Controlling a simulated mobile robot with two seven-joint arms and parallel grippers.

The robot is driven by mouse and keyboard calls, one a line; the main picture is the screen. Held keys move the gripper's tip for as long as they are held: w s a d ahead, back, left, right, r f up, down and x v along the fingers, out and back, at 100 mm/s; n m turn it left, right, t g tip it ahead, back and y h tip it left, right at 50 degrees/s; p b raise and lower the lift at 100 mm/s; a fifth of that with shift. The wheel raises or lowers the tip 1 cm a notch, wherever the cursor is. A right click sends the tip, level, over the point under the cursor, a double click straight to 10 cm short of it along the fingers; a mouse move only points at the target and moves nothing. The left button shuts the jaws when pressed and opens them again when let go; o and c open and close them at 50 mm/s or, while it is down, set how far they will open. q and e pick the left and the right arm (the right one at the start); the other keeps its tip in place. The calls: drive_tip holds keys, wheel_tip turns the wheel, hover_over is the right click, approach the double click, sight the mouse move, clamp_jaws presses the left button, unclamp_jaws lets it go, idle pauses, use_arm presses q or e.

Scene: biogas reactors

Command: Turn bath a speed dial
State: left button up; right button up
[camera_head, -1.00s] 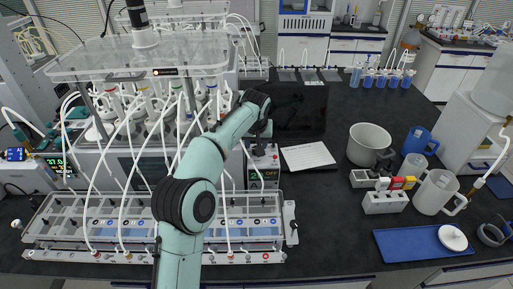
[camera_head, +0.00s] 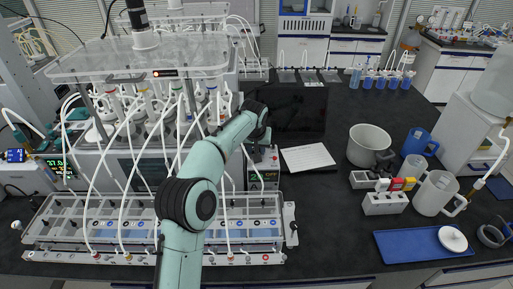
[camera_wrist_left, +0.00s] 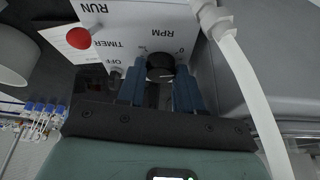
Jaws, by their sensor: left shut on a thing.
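In the left wrist view a black round dial (camera_wrist_left: 160,66) sits on a pale panel (camera_wrist_left: 118,30) marked RPM, upside down in this view. My left gripper (camera_wrist_left: 160,92) has its two blue fingers on either side of the dial and is shut on it. In the head view my left arm reaches to the front of the control box (camera_head: 265,170) beside the reactor bath, and the arm hides the dial there. My right gripper is in neither view.
The panel also carries a red knob (camera_wrist_left: 79,38) and a small switch by OFF and TIMER. A white hose (camera_wrist_left: 245,80) runs close on the right. A clipboard (camera_head: 307,158) lies right of the box. A white pot (camera_head: 369,145) and a blue tray (camera_head: 424,243) stand farther right.

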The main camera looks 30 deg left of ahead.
use_arm(q)
drive_tip(key=shift+m+h+p, duration=0.4)
drive_tip(key=shift+m+h, duration=0.1)
drive_tip(key=shift+m, duration=0.7)
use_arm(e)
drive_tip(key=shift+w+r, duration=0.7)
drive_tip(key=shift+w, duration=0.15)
use_arm(q)
drive_tip(key=o, duration=0.7)
drive_tip(key=shift+o, duration=0.2)
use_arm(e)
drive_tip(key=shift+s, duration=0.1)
